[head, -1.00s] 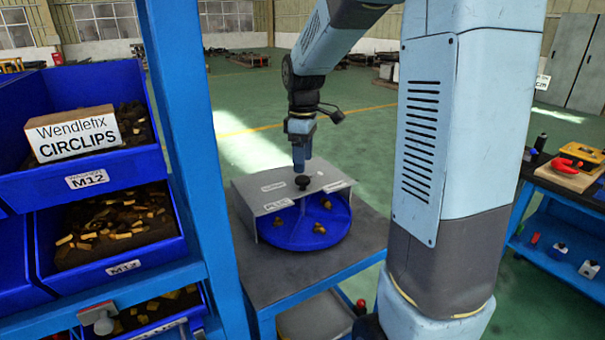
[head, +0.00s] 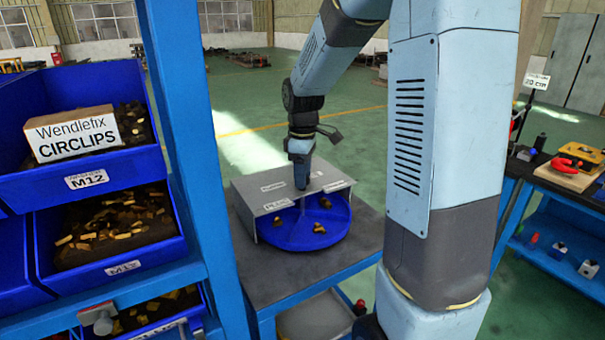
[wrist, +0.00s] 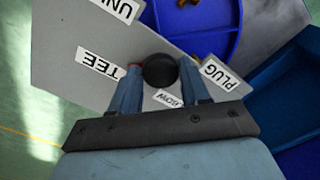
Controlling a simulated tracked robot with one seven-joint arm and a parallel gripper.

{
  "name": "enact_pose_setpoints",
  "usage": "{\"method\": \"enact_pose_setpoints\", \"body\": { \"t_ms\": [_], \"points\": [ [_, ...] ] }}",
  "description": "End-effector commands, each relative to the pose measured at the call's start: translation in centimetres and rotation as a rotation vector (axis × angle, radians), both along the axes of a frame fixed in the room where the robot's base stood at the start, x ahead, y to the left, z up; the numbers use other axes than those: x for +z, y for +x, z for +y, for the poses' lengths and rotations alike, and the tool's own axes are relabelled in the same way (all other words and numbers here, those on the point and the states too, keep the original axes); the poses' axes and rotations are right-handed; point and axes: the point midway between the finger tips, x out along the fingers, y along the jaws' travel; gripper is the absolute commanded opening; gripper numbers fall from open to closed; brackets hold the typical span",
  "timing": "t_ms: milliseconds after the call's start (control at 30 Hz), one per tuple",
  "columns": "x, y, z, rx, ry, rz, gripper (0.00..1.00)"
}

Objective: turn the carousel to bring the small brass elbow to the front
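The carousel is a blue round tray (head: 300,239) under a grey cover (head: 262,200) on a small table. A black knob (wrist: 160,70) stands on top of the cover; in the head view my gripper hides it. The cover has labels, among them TEE (wrist: 100,63), PLUG (wrist: 222,74) and a partly hidden one by the knob that seems to read ELBOW. Brass fittings (head: 319,229) lie on the open front of the tray, too small to tell which is the elbow. My gripper (wrist: 160,80) points down with one finger on each side of the knob; firm contact is unclear.
A blue rack post (head: 190,150) and parts bins (head: 120,160) stand close on the left. A bench (head: 570,185) with tools is at the right. My own arm's thick link fills the right middle. Green floor behind the table is clear.

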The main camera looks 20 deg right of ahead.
Motion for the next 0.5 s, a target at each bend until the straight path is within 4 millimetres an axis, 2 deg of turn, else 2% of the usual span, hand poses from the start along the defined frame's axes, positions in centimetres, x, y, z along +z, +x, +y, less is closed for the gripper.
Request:
{"method": "enact_pose_setpoints", "body": {
  "t_ms": [67, 433, 500],
  "points": [
    [0.01, 0.01, 0.01, 0.0, 0.0, 0.0, 0.38],
    [0.03, 0.03, 0.03, 0.0, -0.001, -0.001, 0.03],
    [0.03, 0.03, 0.03, 0.0, -0.001, -0.001, 0.0]
  ]
}}
